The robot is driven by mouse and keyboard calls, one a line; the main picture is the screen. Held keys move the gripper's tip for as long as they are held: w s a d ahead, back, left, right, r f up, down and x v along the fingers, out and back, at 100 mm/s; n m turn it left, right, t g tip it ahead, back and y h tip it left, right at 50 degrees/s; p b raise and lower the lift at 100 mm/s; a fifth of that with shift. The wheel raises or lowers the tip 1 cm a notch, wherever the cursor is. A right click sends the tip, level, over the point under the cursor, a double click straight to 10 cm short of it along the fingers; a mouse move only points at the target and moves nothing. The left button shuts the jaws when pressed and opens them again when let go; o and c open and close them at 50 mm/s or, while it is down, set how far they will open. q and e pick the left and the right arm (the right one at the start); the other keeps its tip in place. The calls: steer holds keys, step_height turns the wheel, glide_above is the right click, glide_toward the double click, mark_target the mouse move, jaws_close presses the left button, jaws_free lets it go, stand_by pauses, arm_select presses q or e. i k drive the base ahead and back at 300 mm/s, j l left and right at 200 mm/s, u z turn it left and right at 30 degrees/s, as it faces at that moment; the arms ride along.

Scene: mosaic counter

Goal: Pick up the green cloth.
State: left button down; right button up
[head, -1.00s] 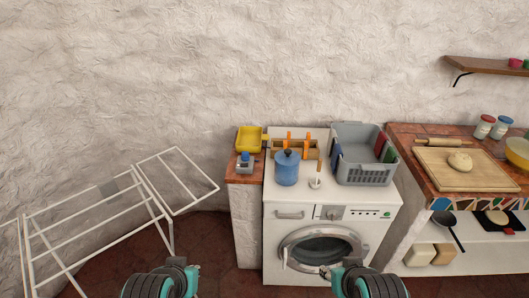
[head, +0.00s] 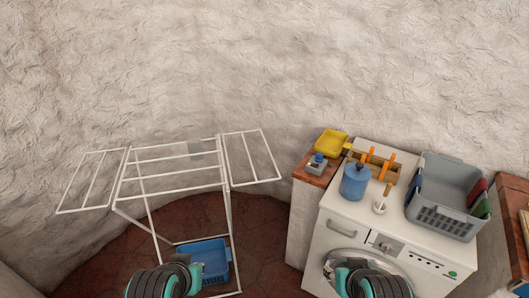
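A small patch of green, apparently the green cloth (head: 483,209), shows at the right end inside the grey basket (head: 441,219) on top of the white washing machine. A red item (head: 477,190) is beside it, and a blue item (head: 413,187) is at the basket's left end. The basket wall partly hides the green item. Ribbed dark and teal parts of my two arms show at the bottom edge. Neither gripper's fingers are in view.
A blue canister (head: 355,183), an orange-handled wooden caddy (head: 380,165) and a yellow tray (head: 331,142) stand left of the basket. A white drying rack (head: 170,189) stands at left, with a blue basket (head: 211,261) on the floor below it.

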mark_target(484, 206)
steer(key=z, duration=1.75)
steer(key=i+u, duration=0.1)
steer(key=u, duration=0.25)
steer(key=l+u, duration=0.15)
steer(key=u, duration=0.2)
steer(key=i+l+u, duration=0.1)
steer(key=u, duration=0.25)
steer(key=i+l+u, duration=0.1)
steer(key=l, duration=0.2)
steer(key=i+l+u, duration=0.1)
steer(key=l, duration=0.25)
steer(key=i+l+u, duration=0.1)
steer(key=i+l, duration=0.25)
steer(key=l, duration=0.35)
steer(key=i+l+u, duration=0.15)
steer(key=l, duration=0.2)
steer(key=i+l+u, duration=0.1)
steer(key=l, duration=0.25)
